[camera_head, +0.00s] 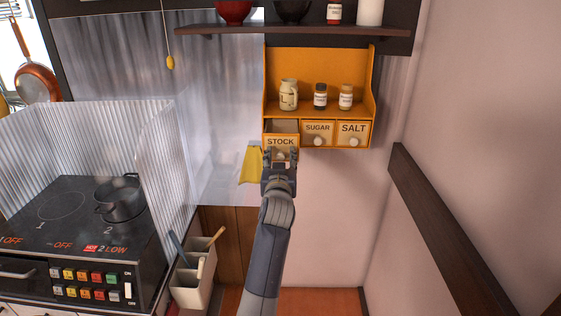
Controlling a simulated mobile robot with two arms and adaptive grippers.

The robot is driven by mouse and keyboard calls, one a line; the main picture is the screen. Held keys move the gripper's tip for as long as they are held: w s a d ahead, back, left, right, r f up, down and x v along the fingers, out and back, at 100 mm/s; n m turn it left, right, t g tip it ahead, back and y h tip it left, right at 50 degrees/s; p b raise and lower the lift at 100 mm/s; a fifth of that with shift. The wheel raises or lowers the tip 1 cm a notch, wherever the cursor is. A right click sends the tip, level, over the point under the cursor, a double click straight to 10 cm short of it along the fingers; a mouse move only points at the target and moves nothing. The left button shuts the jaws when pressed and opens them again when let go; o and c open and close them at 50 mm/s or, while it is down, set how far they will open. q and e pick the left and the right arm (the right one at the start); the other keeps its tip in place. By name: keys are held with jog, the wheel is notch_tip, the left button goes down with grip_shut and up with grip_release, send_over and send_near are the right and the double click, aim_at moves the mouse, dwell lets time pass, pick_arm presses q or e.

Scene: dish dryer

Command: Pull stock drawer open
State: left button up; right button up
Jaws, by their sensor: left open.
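The stock drawer (281,141) is the left one of three small drawers at the bottom of the orange wall rack (369,85). Its labelled front sits lower and nearer than the other two fronts, and a gap shows above it, so it looks partly pulled out. My left gripper (279,157) is open at the lower part of this front, around its knob, which is mostly hidden by the fingers. Whether the fingers touch the knob cannot be told. My right gripper is out of view.
The sugar drawer (318,132) and salt drawer (353,132) are closed beside it. Several jars stand on the rack above. A yellow cloth-like item (250,165) hangs at left. The stove (75,225) with a pot (121,200) and a utensil holder (192,287) are lower left.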

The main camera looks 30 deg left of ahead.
pick_arm(q)
notch_tip(320, 180, up, 9)
dwell(0.3)
jog(key=shift+w, duration=0.1)
